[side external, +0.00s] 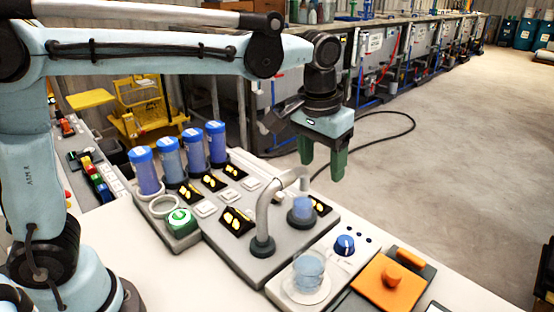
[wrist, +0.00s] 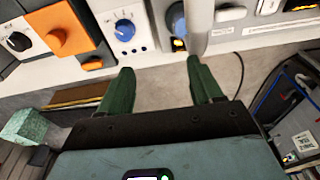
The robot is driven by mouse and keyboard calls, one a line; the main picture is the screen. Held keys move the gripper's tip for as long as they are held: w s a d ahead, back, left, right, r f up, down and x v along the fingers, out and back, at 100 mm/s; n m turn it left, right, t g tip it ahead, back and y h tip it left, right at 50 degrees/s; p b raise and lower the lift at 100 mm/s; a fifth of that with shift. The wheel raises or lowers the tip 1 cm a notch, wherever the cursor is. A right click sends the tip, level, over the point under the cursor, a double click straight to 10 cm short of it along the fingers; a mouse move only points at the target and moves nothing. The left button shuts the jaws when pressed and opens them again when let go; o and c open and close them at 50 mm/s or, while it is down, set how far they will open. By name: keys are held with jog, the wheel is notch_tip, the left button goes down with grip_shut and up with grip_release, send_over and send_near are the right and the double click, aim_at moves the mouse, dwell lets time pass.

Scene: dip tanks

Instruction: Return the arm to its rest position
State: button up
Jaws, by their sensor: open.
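My gripper (side external: 323,160) has two green fingers pointing down, and it hangs in the air beyond the far edge of the work panel. In the wrist view my gripper (wrist: 161,88) shows its fingers apart with nothing between them. The grey panel (side external: 262,265) with a curved grey spout stands in front of it on the white bench. My arm reaches out from the lower left, with its upper link running level across the top of the side view.
Several blue-capped cylinders (side external: 145,170) stand at the panel's back left. A clear beaker (side external: 308,272), a blue knob (side external: 344,245) and an orange block (side external: 390,283) sit at the front right. A black cable (side external: 390,137) lies on the open floor. Tanks line the back.

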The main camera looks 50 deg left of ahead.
jog(key=s+a+r+t, duration=0.1)
jog(key=s+a+t, duration=0.3)
jog(key=a, duration=0.5)
jog(key=s+a+f+t, duration=0.1)
jog(key=s+a+f, duration=0.2)
jog(key=s+f, duration=0.3)
jog(key=s, duration=0.3)
jog(key=shift+f, duration=0.2)
